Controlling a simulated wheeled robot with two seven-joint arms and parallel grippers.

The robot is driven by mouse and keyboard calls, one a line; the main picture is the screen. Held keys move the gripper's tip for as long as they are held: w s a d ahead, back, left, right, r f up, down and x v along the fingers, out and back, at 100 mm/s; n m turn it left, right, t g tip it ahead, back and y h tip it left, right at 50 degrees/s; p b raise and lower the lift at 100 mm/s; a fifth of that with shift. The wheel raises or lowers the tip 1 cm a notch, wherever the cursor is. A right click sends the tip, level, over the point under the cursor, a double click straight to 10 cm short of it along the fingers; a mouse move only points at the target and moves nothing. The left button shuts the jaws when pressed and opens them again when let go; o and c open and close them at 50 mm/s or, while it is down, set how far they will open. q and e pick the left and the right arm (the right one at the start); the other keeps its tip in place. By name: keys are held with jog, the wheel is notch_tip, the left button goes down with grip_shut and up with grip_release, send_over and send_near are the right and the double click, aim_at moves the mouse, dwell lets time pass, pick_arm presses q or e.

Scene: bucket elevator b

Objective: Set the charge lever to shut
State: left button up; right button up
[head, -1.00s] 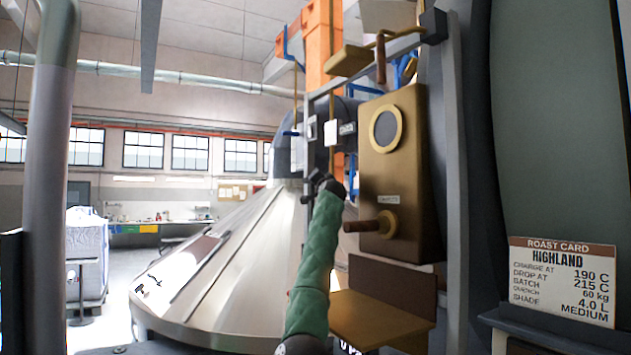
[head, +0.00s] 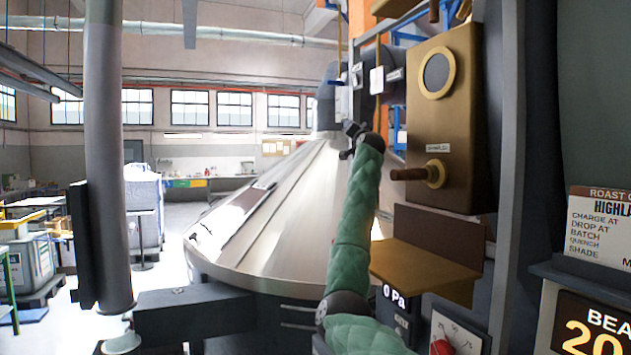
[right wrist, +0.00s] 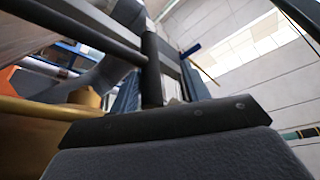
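A brown-handled lever (head: 434,11) shows only its lower tip at the top edge of the head view; I cannot read a charge label on it. My right gripper (head: 351,140), on the green-padded arm, is raised left of the brass box and below that lever, apart from both. In the right wrist view the dark fingers (right wrist: 152,65) stand together as one bar at the middle of the palm, with nothing seen held. My left gripper is not in view.
The brass box (head: 444,115) carries a round window and a protruding brown handle (head: 410,174). A brass chute (head: 425,268) lies below. A steel cone hood (head: 285,215) stands left of my arm. A roast card (head: 600,225) and a display (head: 595,325) are at right.

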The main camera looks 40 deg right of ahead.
jog(key=w+a+f+n+t+y, duration=0.1)
jog(key=w+a+f+n+y, duration=0.1)
jog(key=a+f+n, duration=0.45)
jog(key=w+a+f+n+t+y, duration=0.1)
jog(key=w+a+f+n+y, duration=0.2)
jog(key=a, duration=0.7)
jog(key=s+a+f+n+b, duration=0.1)
jog(key=s+a+f+n, duration=0.1)
jog(key=s+f, duration=0.4)
jog(key=shift+s+a+f+n+y, duration=0.35)
jog(key=shift+s+a+f+y, duration=0.05)
jog(key=shift+a+f, duration=0.5)
